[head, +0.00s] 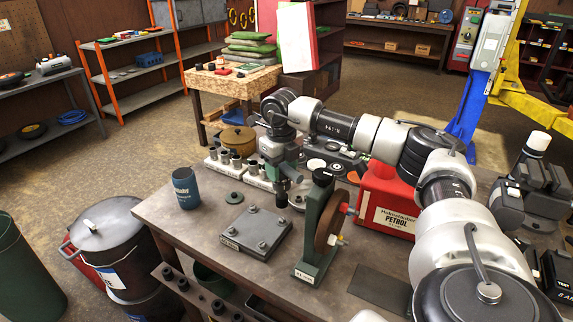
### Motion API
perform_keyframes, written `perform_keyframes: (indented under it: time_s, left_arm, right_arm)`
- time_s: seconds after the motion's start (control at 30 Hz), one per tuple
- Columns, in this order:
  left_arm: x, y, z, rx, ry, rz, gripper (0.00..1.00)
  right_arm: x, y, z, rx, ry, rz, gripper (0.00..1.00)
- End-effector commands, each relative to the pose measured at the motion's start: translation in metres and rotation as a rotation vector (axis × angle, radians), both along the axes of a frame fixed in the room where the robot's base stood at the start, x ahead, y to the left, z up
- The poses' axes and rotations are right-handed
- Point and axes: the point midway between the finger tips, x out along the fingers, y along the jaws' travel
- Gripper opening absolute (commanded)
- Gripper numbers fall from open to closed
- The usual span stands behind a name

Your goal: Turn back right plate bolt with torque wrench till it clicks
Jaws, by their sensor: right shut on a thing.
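The grey plate (257,236) lies on the workbench, with several bolts standing near its corners. The back right plate bolt (284,221) shows at the right corner, though which corner counts as back right is hard to tell. My right gripper (280,158) points down behind the plate and is shut on a dark tool, apparently the torque wrench (281,190). The tool's lower end is above and behind the plate, apart from the bolts as far as I can see. Its handle is largely hidden by the gripper. My left gripper is not in view.
A green stand with a brown wheel (327,225) stands close right of the plate. A red petrol can (388,200) is behind it. A blue cup (186,187) and socket racks (228,168) are left and behind. The bench's front left is clear.

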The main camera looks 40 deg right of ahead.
Motion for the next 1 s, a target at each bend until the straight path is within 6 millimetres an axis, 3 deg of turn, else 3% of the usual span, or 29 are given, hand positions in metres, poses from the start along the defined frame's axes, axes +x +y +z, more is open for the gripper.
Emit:
perform_keyframes:
  time_s: [0.53,1.0]
  left_arm:
    - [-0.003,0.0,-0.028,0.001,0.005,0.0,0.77]
    - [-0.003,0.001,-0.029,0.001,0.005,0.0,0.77]
  right_arm:
    - [0.0,0.0,-0.036,0.002,-0.004,-0.003,0.02]
    - [0.001,0.0,-0.04,0.002,-0.006,-0.004,0.02]
